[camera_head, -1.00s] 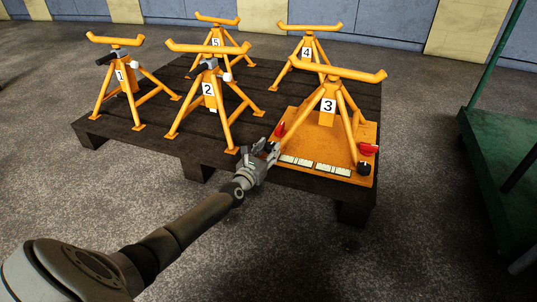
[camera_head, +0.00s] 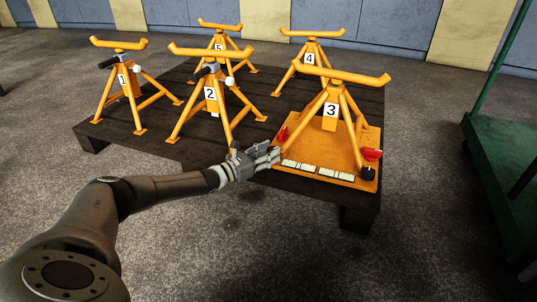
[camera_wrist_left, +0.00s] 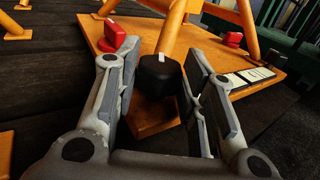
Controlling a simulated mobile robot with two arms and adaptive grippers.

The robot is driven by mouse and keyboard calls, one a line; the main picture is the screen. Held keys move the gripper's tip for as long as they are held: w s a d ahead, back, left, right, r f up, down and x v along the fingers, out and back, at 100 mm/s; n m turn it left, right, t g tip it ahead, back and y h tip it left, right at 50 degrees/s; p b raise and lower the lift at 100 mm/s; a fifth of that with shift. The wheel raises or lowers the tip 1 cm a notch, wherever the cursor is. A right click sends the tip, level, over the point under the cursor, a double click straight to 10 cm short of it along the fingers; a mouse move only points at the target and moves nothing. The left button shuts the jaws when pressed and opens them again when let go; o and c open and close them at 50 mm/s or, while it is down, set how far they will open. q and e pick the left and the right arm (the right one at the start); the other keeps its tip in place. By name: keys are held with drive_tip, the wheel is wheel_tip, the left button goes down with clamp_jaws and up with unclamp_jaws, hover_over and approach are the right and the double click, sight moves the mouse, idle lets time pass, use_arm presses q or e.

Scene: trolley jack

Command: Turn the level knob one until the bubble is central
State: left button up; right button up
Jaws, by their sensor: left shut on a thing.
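An orange base plate (camera_head: 340,145) carries stand 3 (camera_head: 331,110) at the near right corner of the dark pallet. My left gripper (camera_head: 274,155) is at the plate's front left corner. In the left wrist view its fingers are shut on a black knob (camera_wrist_left: 160,76) with a white mark on top. The head view hides this knob behind the gripper. A second black knob (camera_head: 369,173) stands at the front right corner. Pale level strips (camera_head: 318,170) lie along the front edge between the knobs. The bubble is too small to make out. My right gripper is not in view.
Red parts (camera_head: 372,154) sit on the plate near both knobs. Stand 1 (camera_head: 122,82), stand 2 (camera_head: 210,95) and stand 4 (camera_head: 309,59) share the pallet (camera_head: 250,130) with another behind. A green trolley (camera_head: 505,165) stands at the right. The floor in front is clear.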

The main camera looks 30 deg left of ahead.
use_arm(q)
drive_tip(key=shift+w+a+r+m+g+h, duration=0.15)
drive_tip(key=shift+m+g+h, duration=0.35)
drive_tip(key=shift+h, duration=0.5)
drive_tip(key=shift+a+m+g+h, duration=0.1)
drive_tip(key=shift+m+g+h, duration=0.3)
drive_tip(key=shift+m+h, duration=0.35)
drive_tip(key=o, duration=1)
drive_tip(key=v, duration=1.2)
drive_tip(key=shift+a+f, duration=0.15)
drive_tip(key=shift+f, duration=0.05)
